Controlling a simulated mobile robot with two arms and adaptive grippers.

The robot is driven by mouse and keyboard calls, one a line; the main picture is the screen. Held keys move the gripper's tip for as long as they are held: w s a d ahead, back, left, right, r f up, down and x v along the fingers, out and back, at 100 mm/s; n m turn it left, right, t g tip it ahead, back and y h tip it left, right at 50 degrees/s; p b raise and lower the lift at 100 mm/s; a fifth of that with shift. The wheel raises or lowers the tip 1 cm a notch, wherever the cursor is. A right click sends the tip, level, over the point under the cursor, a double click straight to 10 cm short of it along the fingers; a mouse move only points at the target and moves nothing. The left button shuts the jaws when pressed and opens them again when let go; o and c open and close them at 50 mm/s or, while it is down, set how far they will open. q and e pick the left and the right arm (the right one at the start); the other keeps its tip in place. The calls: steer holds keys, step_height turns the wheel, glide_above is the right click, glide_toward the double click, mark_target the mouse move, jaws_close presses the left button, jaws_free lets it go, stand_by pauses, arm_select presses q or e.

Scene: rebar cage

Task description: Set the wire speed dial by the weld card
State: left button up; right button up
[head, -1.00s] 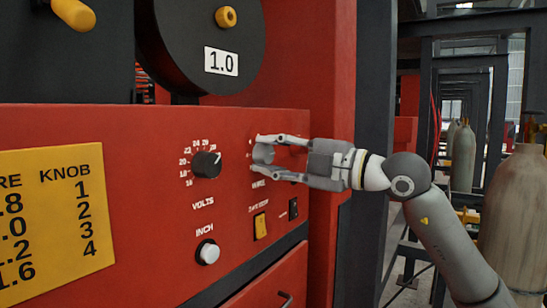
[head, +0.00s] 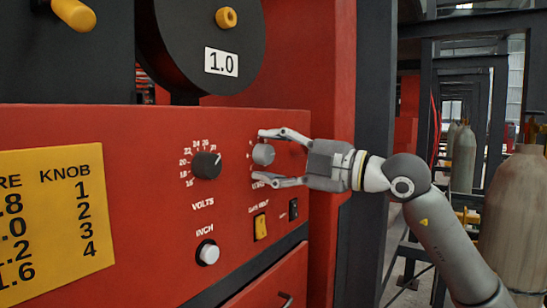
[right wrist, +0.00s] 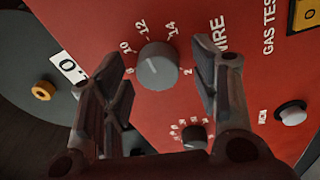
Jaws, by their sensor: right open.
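The wire speed dial (head: 263,154) is a grey round knob on the red panel, marked WIRE. In the right wrist view the dial (right wrist: 157,68) shows with numbers such as 10, 12 and 14 around it; its pointer is hard to read. My right gripper (head: 260,157) is open, its fingers above and below the dial, apart from it. The yellow weld card (head: 50,220) at the left pairs wire sizes, partly cut off, with KNOB 1 to 4. The spool label (head: 221,62) reads 1.0. My left gripper is not in view.
A black volts dial (head: 206,165) sits left of the wire dial. Below are a white INCH button (head: 208,253), a yellow switch (head: 260,226) and a small black switch (head: 293,208). Gas cylinders (head: 516,215) stand at the right beyond my arm.

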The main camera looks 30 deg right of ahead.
steer(key=shift+s+d, duration=0.1)
steer(key=shift+v, duration=0.9)
steer(key=v, duration=1)
